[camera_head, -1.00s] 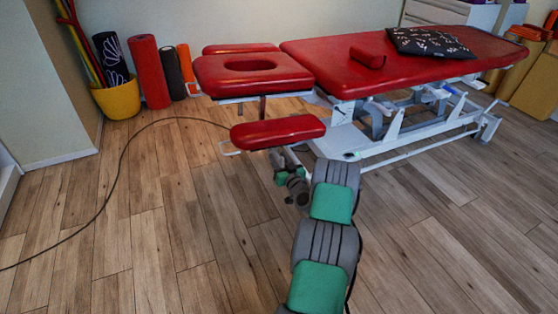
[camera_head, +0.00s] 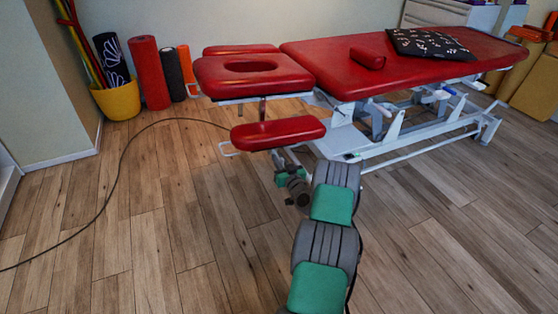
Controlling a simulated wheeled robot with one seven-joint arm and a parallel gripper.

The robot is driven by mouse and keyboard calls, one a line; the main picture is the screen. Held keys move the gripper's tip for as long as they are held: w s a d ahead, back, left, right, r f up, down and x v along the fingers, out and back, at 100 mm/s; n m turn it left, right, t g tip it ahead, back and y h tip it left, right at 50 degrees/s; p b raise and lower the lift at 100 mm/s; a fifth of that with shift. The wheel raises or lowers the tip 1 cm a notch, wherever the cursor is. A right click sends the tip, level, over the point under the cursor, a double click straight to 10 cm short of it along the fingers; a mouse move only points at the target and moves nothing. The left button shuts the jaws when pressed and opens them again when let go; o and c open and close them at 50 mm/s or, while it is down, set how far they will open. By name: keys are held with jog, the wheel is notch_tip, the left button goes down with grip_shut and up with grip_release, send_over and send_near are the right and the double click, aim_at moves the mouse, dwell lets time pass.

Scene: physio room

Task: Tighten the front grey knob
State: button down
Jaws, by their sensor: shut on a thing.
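The red treatment table (camera_head: 400,62) stands across the back, with a padded headrest (camera_head: 252,75) at its left end. A lower red armrest pad (camera_head: 278,132) sits at the front left of the table. My gripper (camera_head: 279,160) is just below this pad, at the end of my grey and green arm. It is shut on the front grey knob under the pad. The pad and my wrist hide the knob, and the fingertips are too small to make out clearly.
A dark cable (camera_head: 122,160) curves over the wooden floor at left. A yellow bucket (camera_head: 118,101) and rolled mats (camera_head: 150,72) stand by the wall. A pillow (camera_head: 430,42) and red bolster (camera_head: 367,57) lie on the table. The front floor is clear.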

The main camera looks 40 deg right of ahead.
jog(key=shift+f+m, duration=0.1)
jog(key=shift+m, duration=0.2)
jog(key=m+b, duration=0.2)
jog(key=m, duration=0.2)
jog(key=shift+b, duration=0.3)
jog(key=m+b, duration=0.1)
jog(key=m, duration=0.3)
jog(key=shift+m, duration=0.3)
jog(key=m, duration=0.4)
jog(key=shift+m+b, duration=0.3)
jog(key=shift+m, duration=2.1)
jog(key=c, duration=1.4)
grip_release()
